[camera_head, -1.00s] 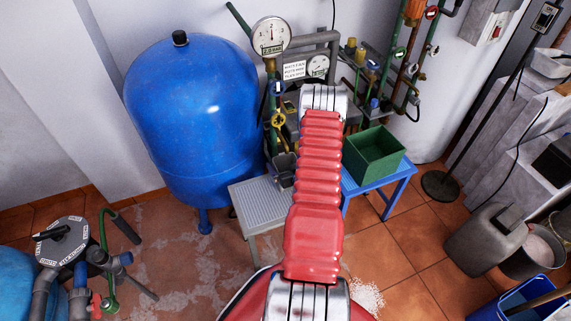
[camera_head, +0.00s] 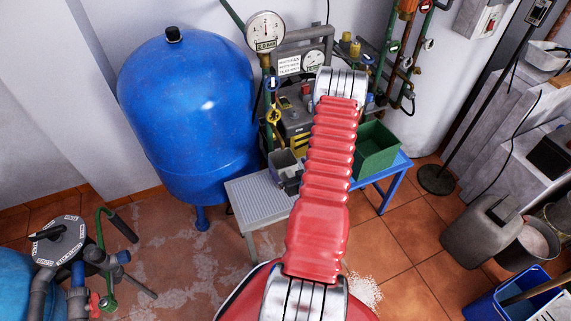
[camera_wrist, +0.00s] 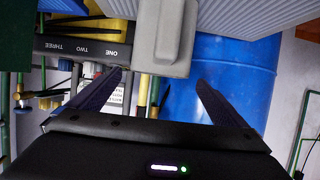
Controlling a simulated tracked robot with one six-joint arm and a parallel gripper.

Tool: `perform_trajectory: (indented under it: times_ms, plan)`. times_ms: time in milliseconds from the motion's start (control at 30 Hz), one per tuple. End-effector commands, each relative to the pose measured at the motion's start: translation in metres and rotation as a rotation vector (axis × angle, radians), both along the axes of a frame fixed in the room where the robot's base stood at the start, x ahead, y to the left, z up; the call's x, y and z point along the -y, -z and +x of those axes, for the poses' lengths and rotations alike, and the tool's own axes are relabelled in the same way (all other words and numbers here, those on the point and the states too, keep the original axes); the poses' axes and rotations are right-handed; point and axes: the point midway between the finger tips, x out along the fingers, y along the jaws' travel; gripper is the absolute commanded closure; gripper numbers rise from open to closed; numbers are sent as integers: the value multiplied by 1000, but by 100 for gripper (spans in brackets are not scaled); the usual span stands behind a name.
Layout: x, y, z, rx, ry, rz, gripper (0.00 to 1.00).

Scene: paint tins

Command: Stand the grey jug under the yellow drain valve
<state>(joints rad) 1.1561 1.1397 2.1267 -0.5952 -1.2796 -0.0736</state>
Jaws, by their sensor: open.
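The yellow drain valve (camera_head: 273,115) is on the green pipe below the pressure gauge. My arm hides most of the gripper in the head view.
A large blue tank (camera_head: 188,115) stands left of the stool. A green crate (camera_head: 376,150) sits on a blue stand (camera_head: 397,172) to the right. Pipes and gauges crowd the wall behind. A dark can (camera_head: 485,232) and a blue bucket (camera_head: 510,290) stand on the right.

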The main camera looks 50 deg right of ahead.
Motion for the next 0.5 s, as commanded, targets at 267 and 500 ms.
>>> perform_trajectory:
  times_ms: [267,500]
  plan:
    - [-12,-10,-21,0,0,0,3]
    - [-13,-10,-22,0,0,0,3]
